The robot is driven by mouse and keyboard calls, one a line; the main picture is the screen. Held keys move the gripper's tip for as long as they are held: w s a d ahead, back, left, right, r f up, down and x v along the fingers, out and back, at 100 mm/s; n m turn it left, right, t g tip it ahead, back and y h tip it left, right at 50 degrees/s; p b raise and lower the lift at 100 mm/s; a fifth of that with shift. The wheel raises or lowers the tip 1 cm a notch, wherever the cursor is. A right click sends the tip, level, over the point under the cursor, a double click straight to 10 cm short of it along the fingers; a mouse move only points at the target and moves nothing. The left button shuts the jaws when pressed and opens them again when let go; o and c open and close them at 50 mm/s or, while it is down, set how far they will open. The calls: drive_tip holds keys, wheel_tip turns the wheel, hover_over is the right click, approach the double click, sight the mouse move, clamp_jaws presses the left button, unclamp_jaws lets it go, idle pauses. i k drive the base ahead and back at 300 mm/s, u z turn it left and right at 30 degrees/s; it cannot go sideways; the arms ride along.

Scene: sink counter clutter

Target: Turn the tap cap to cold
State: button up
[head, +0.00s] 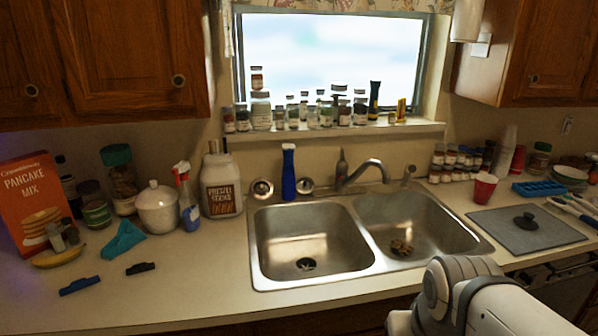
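The metal tap (367,173) stands behind the double sink, near the divider between its basins. Its spout reaches to the right over the right basin. An upright handle or cap (342,163) shows at the left of the spout base. It is small, so I cannot tell which way it is turned, and no hot or cold mark is readable. Part of my arm shows at the lower right, in front of the sink and well apart from the tap. My gripper is not in view.
The left basin (306,262) looks empty; something brownish lies around the right drain (401,247). A blue bottle (289,177) stands left of the tap. A small fixture (407,174) and red cup (483,188) stand right. Jars crowd the windowsill (330,131).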

sight(341, 168)
drive_tip(key=u, duration=0.1)
drive_tip(key=i, duration=1)
